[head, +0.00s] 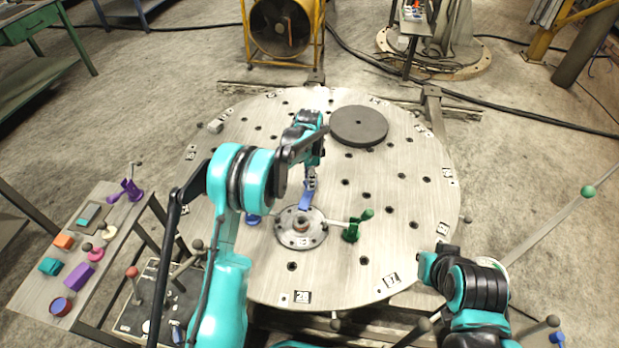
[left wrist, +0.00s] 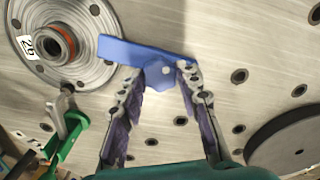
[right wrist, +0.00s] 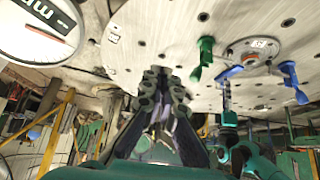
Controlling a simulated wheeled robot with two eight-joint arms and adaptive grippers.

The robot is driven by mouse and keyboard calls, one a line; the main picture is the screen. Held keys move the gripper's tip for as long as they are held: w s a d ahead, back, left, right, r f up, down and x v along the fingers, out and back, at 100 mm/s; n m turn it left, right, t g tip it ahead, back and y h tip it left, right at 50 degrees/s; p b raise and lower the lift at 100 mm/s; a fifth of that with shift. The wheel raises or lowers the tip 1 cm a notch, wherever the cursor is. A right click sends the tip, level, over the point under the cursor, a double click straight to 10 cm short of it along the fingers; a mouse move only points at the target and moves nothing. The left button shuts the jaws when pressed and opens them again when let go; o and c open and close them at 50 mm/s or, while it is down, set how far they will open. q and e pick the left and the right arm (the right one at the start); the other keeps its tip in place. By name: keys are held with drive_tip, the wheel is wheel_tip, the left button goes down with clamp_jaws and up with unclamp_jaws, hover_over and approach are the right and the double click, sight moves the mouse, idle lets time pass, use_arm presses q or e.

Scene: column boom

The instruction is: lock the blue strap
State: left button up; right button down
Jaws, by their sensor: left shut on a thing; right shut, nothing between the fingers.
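The blue strap, a flat blue bar (left wrist: 135,50) with a rounded end, reaches over the rim of the round metal flange (left wrist: 85,75) in the left wrist view. My left gripper (left wrist: 160,74) is shut on its rounded end. In the head view the strap (head: 305,201) lies at the far side of the flange (head: 287,238), below my left gripper (head: 311,182). Whether the strap touches the flange is unclear. In the right wrist view the strap (right wrist: 228,96) shows under the left gripper. My right gripper (right wrist: 163,78) is shut and empty, low near the table edge.
A green clamp (head: 351,233) stands right of the flange, and another blue part (head: 253,220) left of it. A dark disc (head: 358,126) lies at the back of the round perforated table (head: 410,180). A side table (head: 28,290) at left holds several coloured parts.

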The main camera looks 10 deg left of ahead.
use_arm(q)
drive_tip(key=m, duration=1.1)
drive_tip(key=shift+p, duration=0.3)
drive_tip(key=shift+m, duration=1.9)
drive_tip(key=o, duration=1.2)
wheel_tip(320, 180, up, 12)
drive_tip(key=shift+f, duration=0.1)
